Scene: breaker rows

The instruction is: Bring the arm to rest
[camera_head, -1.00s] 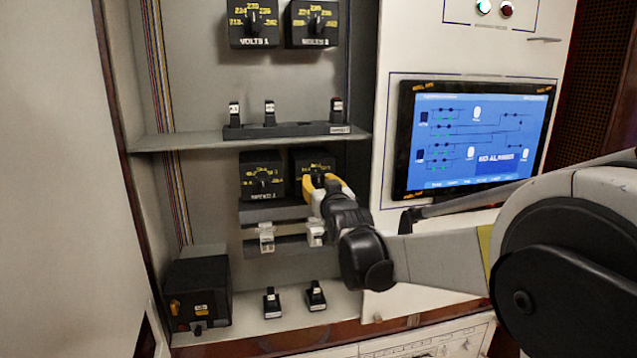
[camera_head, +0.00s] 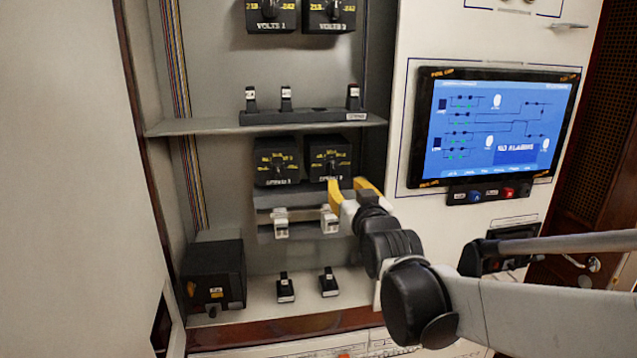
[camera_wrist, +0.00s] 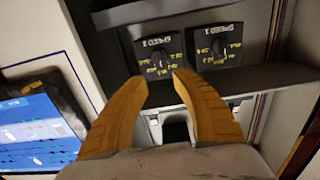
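My gripper (camera_head: 350,188) has yellow fingers and is in front of the cabinet, just below and right of the right lower dial box (camera_head: 328,160). Its two fingers stand apart with nothing visible between them. In the wrist view, my gripper (camera_wrist: 160,77) also shows a gap between the fingertips, with dial boxes beyond. The arm reaches in from the lower right. A white switch (camera_head: 329,221) is just left of the gripper, and another white switch (camera_head: 281,224) is further left. I cannot tell whether the fingers touch anything.
A shelf (camera_head: 180,127) with upright black switches crosses the cabinet above. Two small black switches stand on the cabinet floor, right of a black box (camera_head: 215,272). A blue screen (camera_head: 495,130) reading "NO ALARMS" is on the right panel. The open space lies in front of the cabinet.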

